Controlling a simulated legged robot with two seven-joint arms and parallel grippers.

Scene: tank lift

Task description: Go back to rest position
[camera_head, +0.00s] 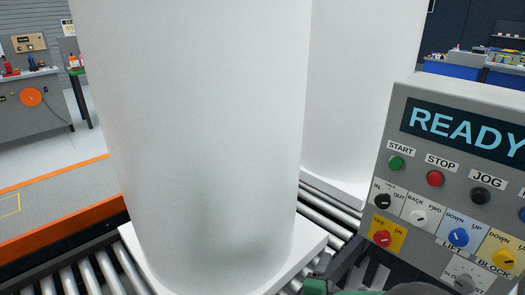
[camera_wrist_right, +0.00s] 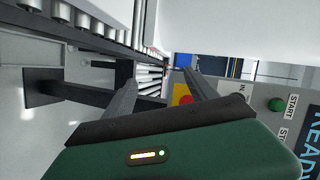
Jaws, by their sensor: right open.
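My right gripper (camera_head: 322,266) shows only in part at the bottom edge of the head view, just left of the control panel (camera_head: 400,112). In the right wrist view my right gripper (camera_wrist_right: 160,82) is open, its two dark fingers spread with nothing between them. The panel's yellow plate with a red knob (camera_wrist_right: 186,100) lies beside the right-hand finger in that view; I cannot tell whether they touch. The panel display (camera_head: 466,133) reads READY. My left gripper is in neither view.
A large white tank (camera_head: 205,130) stands upright on a white base on the roller conveyor (camera_head: 75,275). A second white tank (camera_head: 350,90) stands behind it to the right. An orange rail (camera_head: 60,240) edges the conveyor. Workbenches stand far back.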

